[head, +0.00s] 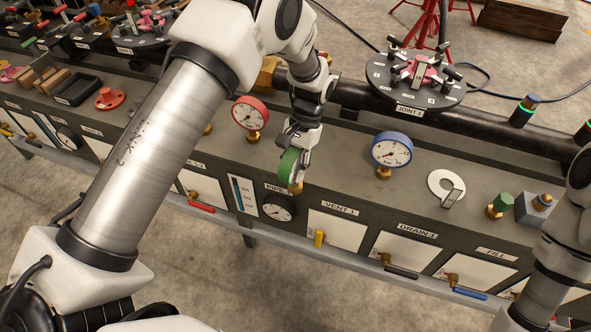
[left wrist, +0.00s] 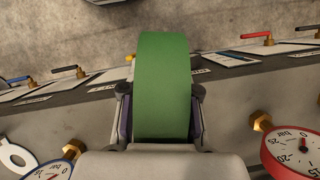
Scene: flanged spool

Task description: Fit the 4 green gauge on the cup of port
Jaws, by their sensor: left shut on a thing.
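The green gauge (head: 288,164) is between the fingers of my left gripper (head: 297,150), which is shut on it above the front of the grey bench. Its round green body stands edge-on and its dial face is hidden. A brass piece (head: 296,187) shows just under it; I cannot tell whether it is the gauge's stem or a fitting on the bench. In the left wrist view the green gauge (left wrist: 162,85) fills the space between the fingers and hides what is beyond. The cup of the port cannot be made out. My right gripper is out of view.
A red gauge (head: 250,114) stands left of my left gripper and a blue gauge (head: 392,150) to its right, both on brass stems. A white ring plate (head: 447,187) and a green-capped brass fitting (head: 498,205) are farther right. A black pipe (head: 480,114) runs behind.

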